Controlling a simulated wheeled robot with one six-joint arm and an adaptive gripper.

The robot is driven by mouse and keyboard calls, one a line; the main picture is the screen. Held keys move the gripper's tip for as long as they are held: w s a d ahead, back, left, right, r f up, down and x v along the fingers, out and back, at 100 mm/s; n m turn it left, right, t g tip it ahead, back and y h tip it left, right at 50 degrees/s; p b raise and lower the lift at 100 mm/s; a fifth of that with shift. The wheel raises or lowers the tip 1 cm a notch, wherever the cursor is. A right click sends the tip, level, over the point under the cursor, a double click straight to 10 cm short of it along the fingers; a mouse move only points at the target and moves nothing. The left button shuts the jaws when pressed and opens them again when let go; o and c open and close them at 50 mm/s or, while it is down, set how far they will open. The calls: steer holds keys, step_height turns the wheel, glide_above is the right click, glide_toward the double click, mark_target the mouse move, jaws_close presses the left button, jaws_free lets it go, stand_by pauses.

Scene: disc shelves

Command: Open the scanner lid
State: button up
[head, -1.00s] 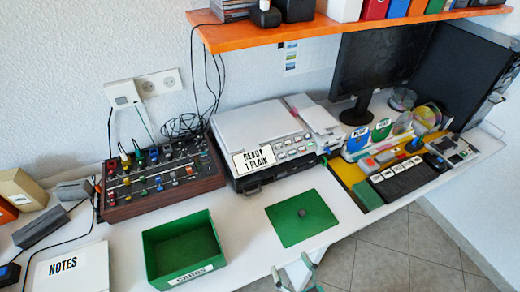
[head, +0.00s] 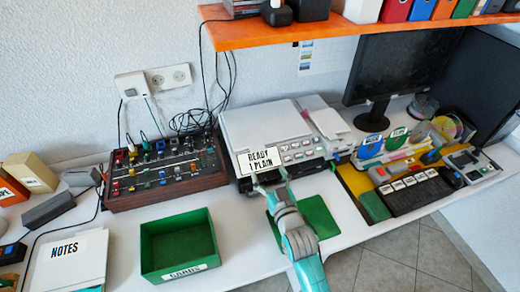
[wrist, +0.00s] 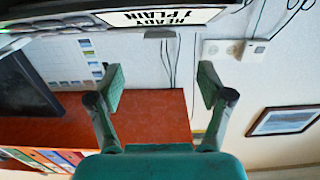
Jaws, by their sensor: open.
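The scanner (head: 263,128) is a light grey machine with a flat lid on top, a button panel and a white "READY 1 PLAIN" sign (head: 259,161) at its front left. The lid lies flat and looks shut. My gripper (head: 270,178) is just in front of the scanner, below the sign. In the wrist view my gripper (wrist: 160,83) has its two green-padded fingers wide apart with nothing between them. The sign (wrist: 160,16) appears upside down at the top of that view, beyond the fingers. Whether a finger touches the scanner cannot be told.
The mixer (head: 165,172) stands left of the scanner. A green box (head: 178,245) sits in front. My arm covers part of a green mat (head: 315,215). The orange shelf (head: 350,27) hangs above the back. The monitor (head: 400,65) and keyboard (head: 415,192) are at right.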

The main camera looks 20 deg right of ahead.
mark_target(259, 152)
steer(key=w, duration=1)
steer(key=shift+w, duration=0.2)
